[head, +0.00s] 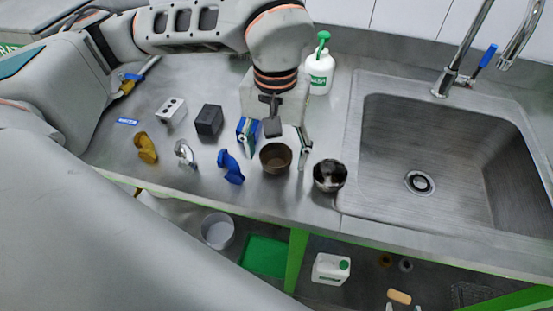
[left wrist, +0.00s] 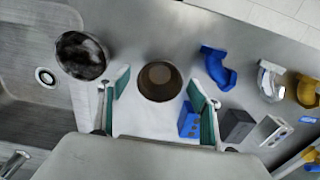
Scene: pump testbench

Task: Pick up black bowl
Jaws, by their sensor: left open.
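The black bowl (head: 329,175), dark with a mottled pale patch inside, stands on the steel counter just left of the sink. In the left wrist view the black bowl (left wrist: 82,55) is at the upper left, outside the fingers. A brown bowl (head: 275,158) stands to its left; it also shows in the left wrist view (left wrist: 160,82). My left gripper (head: 273,146) points down, open and empty, with its fingers on either side of the brown bowl in the picture. In the left wrist view the brown bowl lies between the fingertips (left wrist: 159,88). My right gripper is not seen.
A blue elbow pipe (head: 230,167), a metal fitting (head: 185,153), a yellow elbow pipe (head: 146,148) and a black block (head: 209,121) lie to the left. A white bottle (head: 319,72) stands behind. The sink (head: 460,150) is on the right.

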